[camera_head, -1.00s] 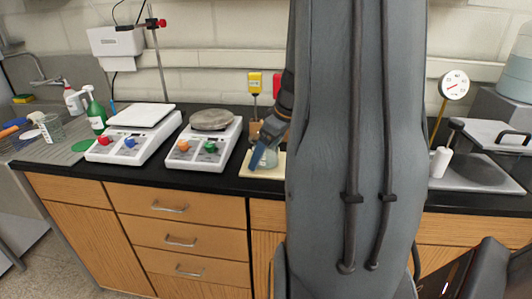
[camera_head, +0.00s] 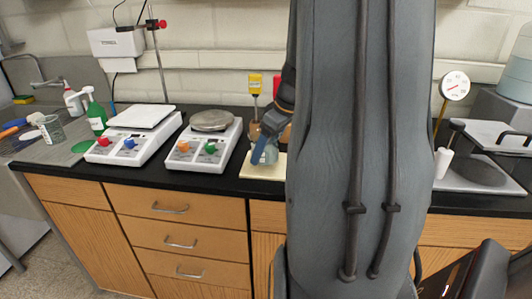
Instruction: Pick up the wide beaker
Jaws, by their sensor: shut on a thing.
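A clear glass beaker (camera_head: 270,156) is partly visible between the fingers of my gripper (camera_head: 261,150), above a pale square board (camera_head: 258,172) on the black bench. My gripper is shut on it, with one blue finger on its left side. The beaker looks raised a little off the board. My own arm hides its right side and the bench behind it.
Two white hotplates (camera_head: 137,133) (camera_head: 206,143) with coloured knobs stand left of the board. A glass beaker (camera_head: 51,129) and bottles are by the sink at far left. A dial gauge (camera_head: 455,86) and a tray with a dark disc (camera_head: 475,172) are at right.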

